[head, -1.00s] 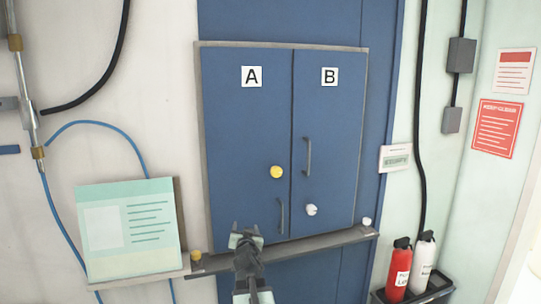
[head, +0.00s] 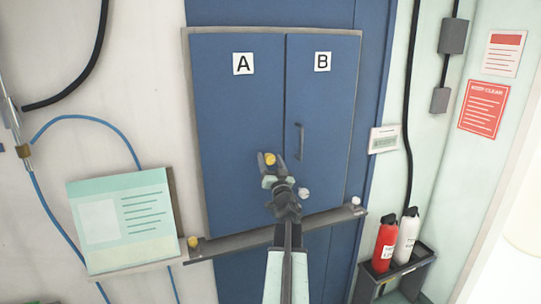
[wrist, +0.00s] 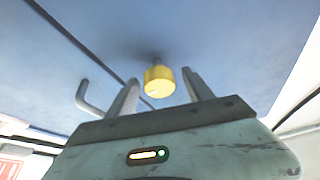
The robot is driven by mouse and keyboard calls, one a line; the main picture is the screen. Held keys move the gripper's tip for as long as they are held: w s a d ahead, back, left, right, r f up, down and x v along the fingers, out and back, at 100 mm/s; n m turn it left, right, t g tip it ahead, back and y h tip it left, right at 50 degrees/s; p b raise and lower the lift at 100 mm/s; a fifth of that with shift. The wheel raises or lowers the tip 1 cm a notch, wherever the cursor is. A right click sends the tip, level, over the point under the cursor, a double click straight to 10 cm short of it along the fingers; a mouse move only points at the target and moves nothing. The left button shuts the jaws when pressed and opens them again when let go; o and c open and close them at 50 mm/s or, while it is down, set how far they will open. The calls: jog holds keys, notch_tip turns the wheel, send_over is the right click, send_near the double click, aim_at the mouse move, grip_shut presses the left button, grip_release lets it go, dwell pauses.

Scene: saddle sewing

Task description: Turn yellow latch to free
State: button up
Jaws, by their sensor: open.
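The yellow latch (head: 270,159) is a round knob on the blue door marked A (head: 235,110), near that door's lower right. It also shows in the wrist view (wrist: 158,81), on a short stem from the blue panel. My gripper (head: 271,163) is open, with one finger on each side of the knob. In the wrist view gaps show between the knob and the fingers (wrist: 158,92), so it is not gripped. I cannot tell how deep the knob sits between the fingers.
Red (head: 385,243) and white (head: 407,238) bottles stand lower right.

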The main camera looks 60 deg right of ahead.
jog(key=shift+w+d+r, duration=0.25)
jog(key=shift+w+d, duration=0.15)
jog(key=shift+d, duration=0.05)
jog(key=c, duration=1.1)
jog(key=shift+s+a, duration=0.1)
jog(key=shift+s, duration=0.05)
grip_shut()
